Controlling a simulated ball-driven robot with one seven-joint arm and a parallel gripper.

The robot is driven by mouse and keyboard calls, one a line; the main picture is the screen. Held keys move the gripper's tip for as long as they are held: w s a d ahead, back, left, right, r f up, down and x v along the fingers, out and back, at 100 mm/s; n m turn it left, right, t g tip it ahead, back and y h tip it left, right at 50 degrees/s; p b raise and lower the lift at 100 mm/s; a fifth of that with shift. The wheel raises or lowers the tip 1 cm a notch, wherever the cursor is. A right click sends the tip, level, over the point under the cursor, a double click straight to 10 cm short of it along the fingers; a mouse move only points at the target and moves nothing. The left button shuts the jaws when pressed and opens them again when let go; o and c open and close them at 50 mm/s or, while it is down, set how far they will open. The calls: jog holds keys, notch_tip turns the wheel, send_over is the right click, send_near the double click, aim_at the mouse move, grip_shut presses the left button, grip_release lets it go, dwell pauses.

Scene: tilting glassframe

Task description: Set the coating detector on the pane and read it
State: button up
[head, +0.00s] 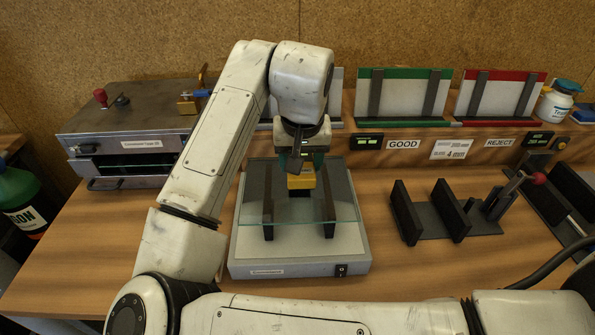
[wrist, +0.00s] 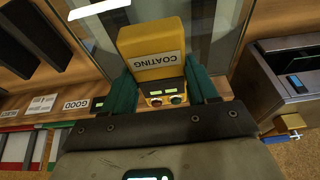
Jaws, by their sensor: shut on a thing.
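The yellow coating detector (head: 301,181), marked COATING in the wrist view (wrist: 150,45), is between the green-padded fingers of my gripper (head: 300,163). My gripper, seen closer in the wrist view (wrist: 163,90), is shut on it. The clear glass pane (head: 345,205) lies across two dark supports (head: 328,215) on a pale box (head: 300,266). The detector is over the pane's middle; I cannot tell if its underside touches the glass. Small pale windows show on the detector's near face, too small to read.
A grey metal unit (head: 125,125) with a slot stands left. Right are a dark slotted rack (head: 430,222) and a red-knobbed fixture (head: 520,185). Green GOOD (head: 403,122) and red REJECT (head: 500,122) racks stand behind. Bare wood lies between box and slotted rack.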

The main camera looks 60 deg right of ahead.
jog(key=shift+w+f, duration=0.2)
jog(key=shift+f, duration=0.05)
jog(key=shift+a+p+x, duration=0.15)
jog(key=shift+p+x, duration=0.05)
jog(key=shift+x, duration=0.75)
jog(key=shift+a+p+x, duration=0.15)
jog(key=shift+p+x, duration=0.05)
jog(key=shift+x, duration=0.75)
jog(key=shift+f, duration=0.15)
jog(key=o, duration=1.1)
jog(key=shift+o, duration=0.2)
jog(key=b+v, duration=0.1)
jog(key=v, duration=1.1)
jog(key=shift+s, duration=0.1)
